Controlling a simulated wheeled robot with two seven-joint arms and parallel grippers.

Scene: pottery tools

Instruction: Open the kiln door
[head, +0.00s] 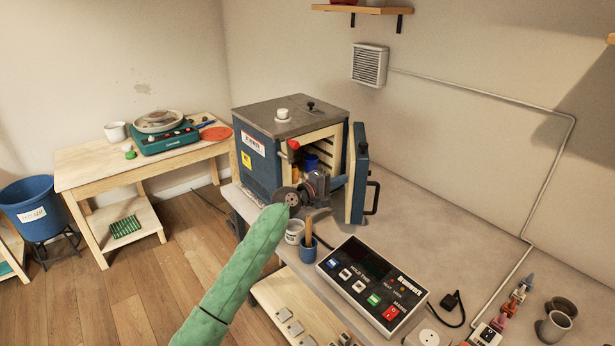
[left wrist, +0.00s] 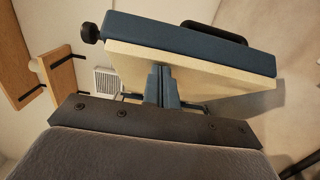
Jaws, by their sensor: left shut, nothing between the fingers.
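The kiln (head: 262,158) is a blue box with a grey top on the table, and its front opening shows a cream lining. Its blue door (head: 358,172) stands swung open at the right side of the opening, its black handle (head: 373,198) facing right. My left gripper (head: 340,182) is in front of the opening, on the inner side of the door, shut and empty. In the left wrist view its closed fingers (left wrist: 161,85) point at the door's cream lining (left wrist: 195,75); I cannot tell whether they touch it. My right gripper is not in view.
Blue and orange pieces sit inside the kiln. A white cup (head: 294,232), a blue tool cup (head: 308,250) and a control box (head: 372,285) stand near my left arm. The tabletop right of the door is clear.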

